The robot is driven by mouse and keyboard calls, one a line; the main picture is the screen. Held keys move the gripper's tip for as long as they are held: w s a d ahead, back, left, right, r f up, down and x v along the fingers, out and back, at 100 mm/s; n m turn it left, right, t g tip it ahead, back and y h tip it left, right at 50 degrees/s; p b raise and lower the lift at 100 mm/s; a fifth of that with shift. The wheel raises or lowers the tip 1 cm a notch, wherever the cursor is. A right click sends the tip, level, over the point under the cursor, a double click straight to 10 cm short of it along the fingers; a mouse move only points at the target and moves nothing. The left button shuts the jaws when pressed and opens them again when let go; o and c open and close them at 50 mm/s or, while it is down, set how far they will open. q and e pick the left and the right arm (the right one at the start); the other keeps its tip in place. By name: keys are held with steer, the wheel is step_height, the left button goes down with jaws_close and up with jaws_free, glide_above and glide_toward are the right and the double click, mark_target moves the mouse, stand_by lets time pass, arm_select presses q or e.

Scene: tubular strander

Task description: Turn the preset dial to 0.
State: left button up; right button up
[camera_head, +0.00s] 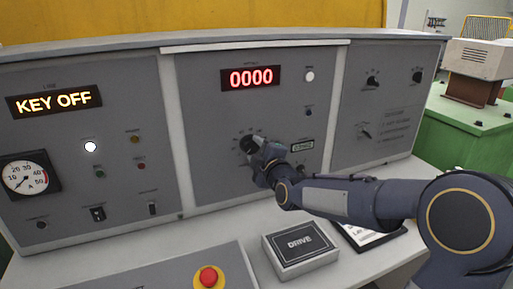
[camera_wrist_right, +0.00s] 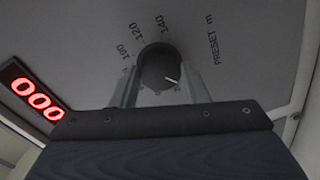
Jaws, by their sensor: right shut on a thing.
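The preset dial (camera_wrist_right: 160,67) is a dark round knob with a white pointer line, on the grey console panel. In the right wrist view its pointer slants to the lower right, towards the start of the "PRESET m" lettering. The marks 100, 120 and 140 show around it; the other marks are hidden, so I cannot read the number it points at. My right gripper (camera_wrist_right: 161,86) is shut on the dial, one finger on each side. In the head view the dial (camera_head: 246,143) is partly covered by my right gripper (camera_head: 257,149). My left gripper is not in view.
A left display (camera_head: 54,101) reads KEY OFF. A red emergency button (camera_head: 208,277) and a DRIVE box (camera_head: 300,247) are on the desk below. Other small knobs and switches surround the dial.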

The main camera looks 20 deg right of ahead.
steer(key=shift+n, duration=0.6)
steer(key=shift+p, duration=0.3)
steer(key=o, duration=1)
steer(key=s, duration=0.7)
steer(key=shift+s+a+r, duration=0.15)
steer(key=shift+s+r, duration=0.05)
steer(key=shift+s, duration=0.2)
